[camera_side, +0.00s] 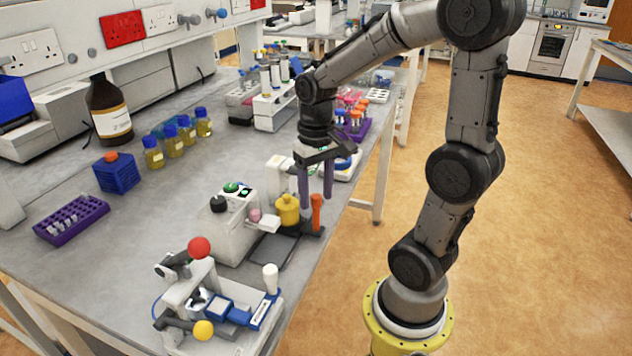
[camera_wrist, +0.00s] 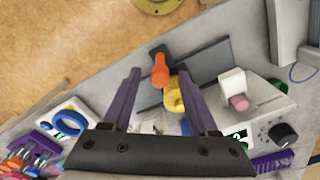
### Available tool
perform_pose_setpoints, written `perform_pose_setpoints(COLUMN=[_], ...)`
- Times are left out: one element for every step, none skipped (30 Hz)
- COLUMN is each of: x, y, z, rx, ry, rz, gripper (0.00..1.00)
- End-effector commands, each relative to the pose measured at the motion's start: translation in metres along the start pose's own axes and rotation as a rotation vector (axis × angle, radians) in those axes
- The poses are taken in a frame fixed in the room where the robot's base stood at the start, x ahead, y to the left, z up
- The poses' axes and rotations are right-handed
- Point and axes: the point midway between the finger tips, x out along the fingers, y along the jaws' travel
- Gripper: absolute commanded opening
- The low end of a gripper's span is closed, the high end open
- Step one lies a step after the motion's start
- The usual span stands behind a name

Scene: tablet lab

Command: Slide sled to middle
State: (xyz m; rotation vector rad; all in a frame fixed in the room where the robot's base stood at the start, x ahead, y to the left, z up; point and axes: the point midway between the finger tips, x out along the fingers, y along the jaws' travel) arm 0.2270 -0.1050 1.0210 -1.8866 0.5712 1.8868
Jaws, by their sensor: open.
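An upright orange handle (camera_side: 317,212) stands at the table's right edge, at the end of a dark flat track (camera_side: 272,250). A yellow knobbed pot (camera_side: 287,209) stands beside it, by a white control box (camera_side: 232,235). No part is labelled as the sled; the orange handle and its dark base may be it. My gripper (camera_side: 316,198) points down with its two purple fingers apart, above or around the orange handle. In the wrist view the handle (camera_wrist: 160,72) shows between the fingertips (camera_wrist: 159,74), with the yellow pot (camera_wrist: 174,96) close by. I cannot tell whether the fingers touch the handle.
A press with a red ball (camera_side: 199,247) and a yellow ball (camera_side: 203,330) stands in front. A purple rack (camera_side: 72,220), blue box (camera_side: 117,173) and yellow bottles (camera_side: 174,143) stand left. The bench middle (camera_side: 150,215) is clear.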

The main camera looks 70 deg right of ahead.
Motion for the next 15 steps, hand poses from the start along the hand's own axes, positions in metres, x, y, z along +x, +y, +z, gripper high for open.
perform_pose_setpoints(x=[-0.003, -0.005, -0.009, -0.013, -0.017, -0.024, -0.03, -0.037, -0.045, -0.052, -0.059, -0.068, -0.075, -0.081, -0.09], y=[0.0, 0.0, 0.0, 0.0, 0.0, 0.0, 0.0, 0.0, 0.0, 0.0, 0.0, 0.0, 0.0, 0.0, 0.0], z=[0.0, -0.001, -0.001, -0.001, -0.001, -0.001, -0.001, -0.002, -0.002, -0.002, -0.001, -0.002, -0.002, -0.001, -0.001], rx=[0.0, 0.0, 0.0, 0.0, 0.0, 0.0, 0.0, 0.0, 0.0, 0.0, 0.0, 0.0, 0.0, 0.0, 0.0], ry=[0.002, 0.003, 0.005, 0.005, 0.006, 0.006, 0.008, 0.009, 0.009, 0.009, 0.009, 0.009, 0.009, 0.009, 0.008], rz=[0.0, 0.0, -0.001, -0.001, -0.001, -0.001, -0.001, -0.001, -0.001, -0.001, -0.001, -0.001, -0.001, -0.001, -0.001], gripper=[0.59, 0.59, 0.59, 0.59, 0.59, 0.59, 0.59, 0.59, 0.59, 0.59, 0.59, 0.59, 0.59, 0.59, 0.59])
